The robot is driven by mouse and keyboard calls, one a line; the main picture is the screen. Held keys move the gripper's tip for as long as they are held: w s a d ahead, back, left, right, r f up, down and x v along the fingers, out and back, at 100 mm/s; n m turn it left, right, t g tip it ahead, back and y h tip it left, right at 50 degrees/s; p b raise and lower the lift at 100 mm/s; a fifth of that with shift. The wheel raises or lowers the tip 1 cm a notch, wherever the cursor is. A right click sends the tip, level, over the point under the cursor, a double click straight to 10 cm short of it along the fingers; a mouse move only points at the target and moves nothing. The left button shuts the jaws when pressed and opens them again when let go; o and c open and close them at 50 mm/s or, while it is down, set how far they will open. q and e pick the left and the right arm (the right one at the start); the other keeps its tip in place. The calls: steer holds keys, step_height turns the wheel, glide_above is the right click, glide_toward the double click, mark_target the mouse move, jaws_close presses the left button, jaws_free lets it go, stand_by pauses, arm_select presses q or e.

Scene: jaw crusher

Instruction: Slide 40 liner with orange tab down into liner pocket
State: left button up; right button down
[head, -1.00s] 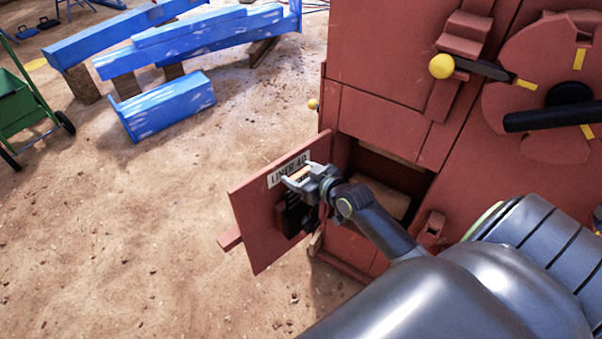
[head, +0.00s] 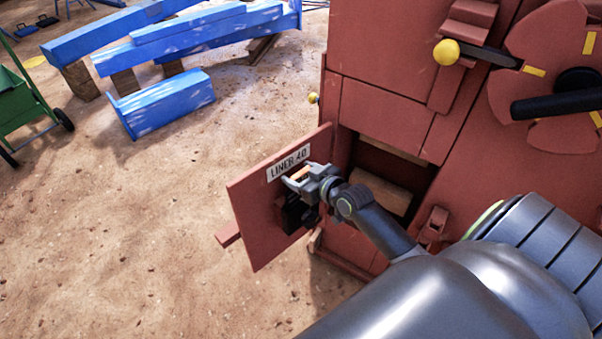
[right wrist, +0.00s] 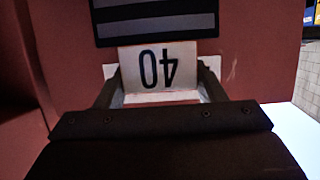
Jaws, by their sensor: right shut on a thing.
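My right gripper (head: 300,173) is shut on the orange tab (head: 302,172) of the liner, in front of the open red door panel with the label LINER 40 (head: 289,163). In the right wrist view the pale tab face (right wrist: 158,70) reads 40 upside down between the two fingers. A dark plate with grey bands (right wrist: 155,24), seemingly the liner body, shows beyond it. In the head view a black shape (head: 290,214), seemingly the pocket, sits on the door below the gripper. How deep the liner sits in it is hidden. My left gripper is out of view.
The red crusher body (head: 385,110) stands right of the door, with an open dark bay (head: 395,165) beside the hinge. A yellow-knobbed lever (head: 447,52) is above. Blue beams (head: 165,105) and a green cart (head: 18,105) stand at left. The sandy ground between is clear.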

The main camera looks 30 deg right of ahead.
steer(key=shift+f+b, duration=3.35)
steer(key=shift+f, duration=0.2)
steer(key=shift+c, duration=1.3)
jaws_free()
steer(key=shift+s+f, duration=0.1)
steer(key=shift+f, duration=0.2)
steer(key=p+v, duration=0.2)
steer(key=v, duration=1.5)
steer(key=shift+s+a+r, duration=0.15)
steer(key=shift+r, duration=0.1)
